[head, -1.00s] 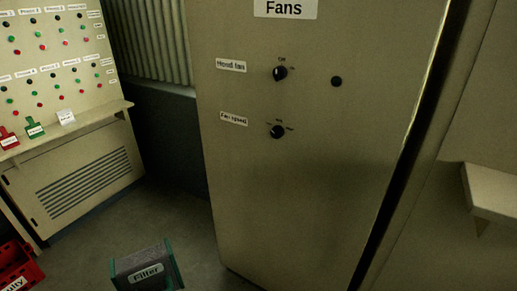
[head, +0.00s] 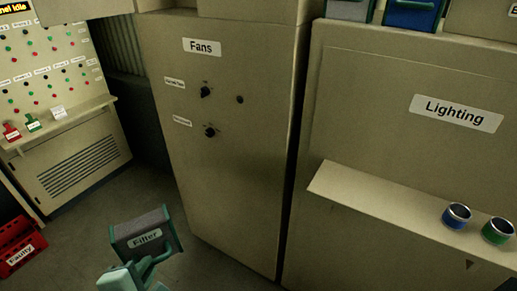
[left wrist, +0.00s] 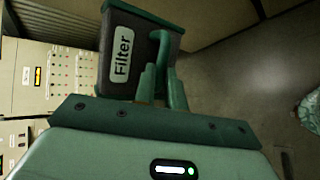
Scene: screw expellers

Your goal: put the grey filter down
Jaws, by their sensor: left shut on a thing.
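The grey filter (head: 137,228) is a dark grey block with green edges and a green handle, with a white "Filter" label on its front. My left gripper (head: 146,268) is shut on its handle and holds it in front of the Fans cabinet. In the left wrist view the filter (left wrist: 143,58) sits just beyond the fingers (left wrist: 160,82), its label turned sideways. Its underside is hidden. My right gripper is not in view.
A red crate (head: 20,245) marked "Faulty" is at the lower left. The Fans cabinet (head: 225,160) stands behind the filter. The Lighting cabinet's shelf (head: 360,195) holds a blue cup (head: 456,215) and a green cup (head: 497,230). Grey (head: 349,9) and blue (head: 412,14) items top that cabinet.

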